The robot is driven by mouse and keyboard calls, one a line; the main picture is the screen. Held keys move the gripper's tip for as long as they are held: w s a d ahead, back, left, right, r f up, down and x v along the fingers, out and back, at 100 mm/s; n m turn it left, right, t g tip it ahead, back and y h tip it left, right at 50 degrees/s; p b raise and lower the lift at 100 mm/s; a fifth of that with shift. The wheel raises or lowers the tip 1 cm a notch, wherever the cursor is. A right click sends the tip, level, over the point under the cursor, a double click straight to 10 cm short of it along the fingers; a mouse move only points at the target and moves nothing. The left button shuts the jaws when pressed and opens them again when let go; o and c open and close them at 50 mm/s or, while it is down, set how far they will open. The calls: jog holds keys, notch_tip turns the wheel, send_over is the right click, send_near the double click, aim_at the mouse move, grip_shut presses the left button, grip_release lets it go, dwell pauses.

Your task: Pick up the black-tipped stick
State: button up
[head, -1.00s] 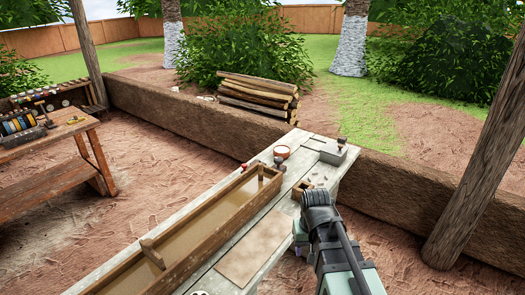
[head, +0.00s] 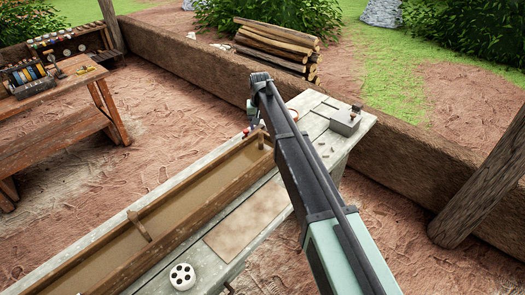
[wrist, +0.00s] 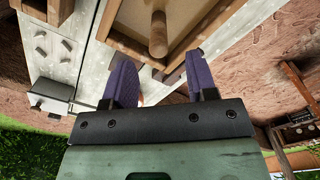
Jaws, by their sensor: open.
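I cannot make out a stick with a black tip in either view. My gripper (wrist: 160,72) is open in the wrist view, its two purple fingers spread wide and empty. The fingers point toward the worktable (head: 190,250), near the end of the long wooden trough (head: 75,256). A rounded wooden peg (wrist: 158,36) stands at the trough end, ahead of the gap between the fingers. In the head view, my arm hides part of the table end. Small red and blue items (head: 246,132) show beside the trough there, too small to tell apart.
A grey box (head: 346,121) stands at the table's far right corner. A white disc with holes (head: 181,276) lies near the front. A side bench (head: 50,85) with tools is at the left. A mud wall (head: 190,55) and stacked logs (head: 275,45) are behind.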

aim_at(261, 140)
notch_tip(261, 140, down, 8)
jog(key=b, duration=0.6)
jog(key=shift+f+b, duration=0.15)
jog(key=shift+b, duration=0.15)
jog(key=shift+d+r, duration=0.1)
jog(key=shift+r, duration=0.15)
jog(key=shift+c, duration=0.3)
grip_shut()
